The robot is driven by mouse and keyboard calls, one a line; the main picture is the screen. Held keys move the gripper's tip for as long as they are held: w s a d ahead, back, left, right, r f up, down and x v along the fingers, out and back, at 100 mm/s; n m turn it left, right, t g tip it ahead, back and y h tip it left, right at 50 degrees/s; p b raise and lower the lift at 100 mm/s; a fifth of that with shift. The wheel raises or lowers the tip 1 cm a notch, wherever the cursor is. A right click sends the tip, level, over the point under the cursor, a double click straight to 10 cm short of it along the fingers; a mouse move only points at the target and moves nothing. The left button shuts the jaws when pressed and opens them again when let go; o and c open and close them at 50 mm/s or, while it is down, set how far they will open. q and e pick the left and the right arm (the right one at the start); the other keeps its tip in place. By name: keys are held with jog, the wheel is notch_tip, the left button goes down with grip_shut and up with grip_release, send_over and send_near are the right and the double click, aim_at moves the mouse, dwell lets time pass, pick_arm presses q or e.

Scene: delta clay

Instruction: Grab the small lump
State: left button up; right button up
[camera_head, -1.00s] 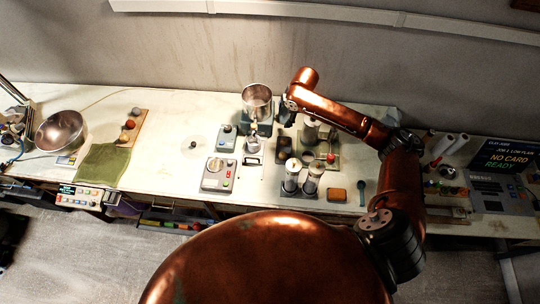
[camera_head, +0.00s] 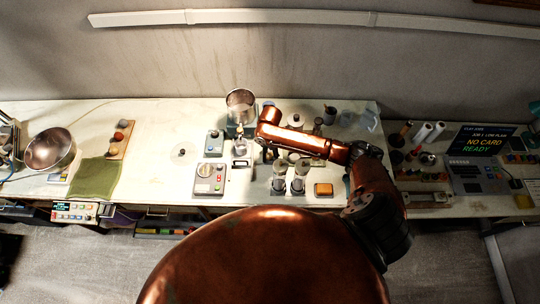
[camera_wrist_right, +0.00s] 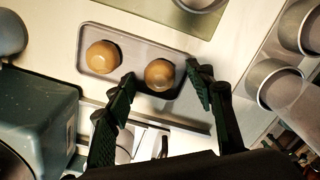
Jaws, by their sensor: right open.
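In the right wrist view two round tan lumps lie on a grey tray (camera_wrist_right: 142,45). The lump on the right (camera_wrist_right: 159,74) looks slightly smaller than the other lump (camera_wrist_right: 103,56). My right gripper (camera_wrist_right: 163,76) is open and empty. Its dark fingertips show on either side of the smaller lump; I cannot tell how far above the tray they are. In the head view my right gripper (camera_head: 267,151) points down over the middle of the table, below the copper wrist. The lumps cannot be made out there. My left gripper is not in view.
A teal machine (camera_wrist_right: 42,115) stands close left of the tray in the wrist view. Metal cups (camera_wrist_right: 270,82) stand to the right. In the head view, a steel pot (camera_head: 241,103) and a control box (camera_head: 209,179) are near the gripper.

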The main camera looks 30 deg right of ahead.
jog(key=shift+f, duration=0.1)
jog(key=shift+c, duration=0.2)
jog(key=c, duration=1.2)
